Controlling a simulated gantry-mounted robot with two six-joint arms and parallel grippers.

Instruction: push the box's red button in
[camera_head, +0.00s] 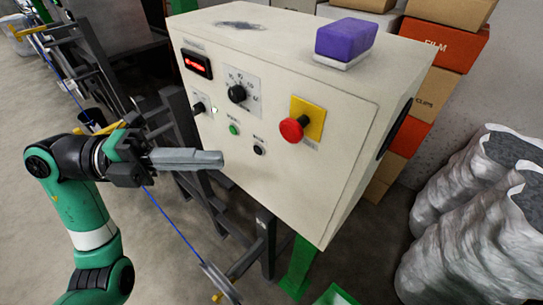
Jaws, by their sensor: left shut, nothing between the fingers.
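The box (221,152) is a large cream control cabinet filling the middle of the head view. Its red button (292,129) is a round mushroom head on a yellow plate (311,112), right of centre on the front face, and it stands out from the plate. My left gripper (220,158) is shut and empty. Its fingers point right, in front of the lower left of the panel and left of and lower than the red button, apart from it. My right gripper is not in view.
The panel also has a red display (197,64), a black dial (237,93), a small green button (234,130) and a black button (258,150). A purple block (346,37) sits on top. Wrapped sacks (465,235) and cartons (440,45) stand right. A blue cable (172,222) runs below my arm.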

